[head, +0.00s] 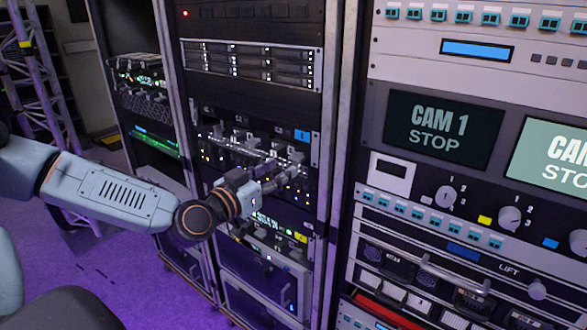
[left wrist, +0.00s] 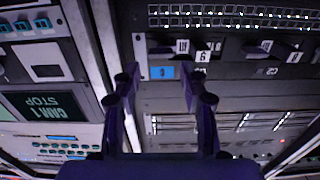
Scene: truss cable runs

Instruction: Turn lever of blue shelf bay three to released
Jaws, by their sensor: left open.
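The shelf with a blue tag (head: 302,136) is in the middle rack, with a row of small bays and light-coloured handles (head: 290,157). The blue tag also shows in the left wrist view (left wrist: 162,72), where the picture is upside down. My left gripper (head: 281,176) is in front of this shelf's lower right part and covers some bays. In the left wrist view its two fingers (left wrist: 158,82) are apart with nothing between them; the blue tag lies behind the gap. White bay tags (left wrist: 203,56) show beside it. I cannot tell which lever is bay three's or how it is set. My right gripper is out of view.
A shelf with a yellow tag (head: 300,238) sits below. The right rack carries a CAM 1 STOP screen (head: 435,130), knobs and a protruding bar handle (head: 430,268). A rack post (head: 338,130) stands between the racks. The purple floor (head: 110,260) is open at the left.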

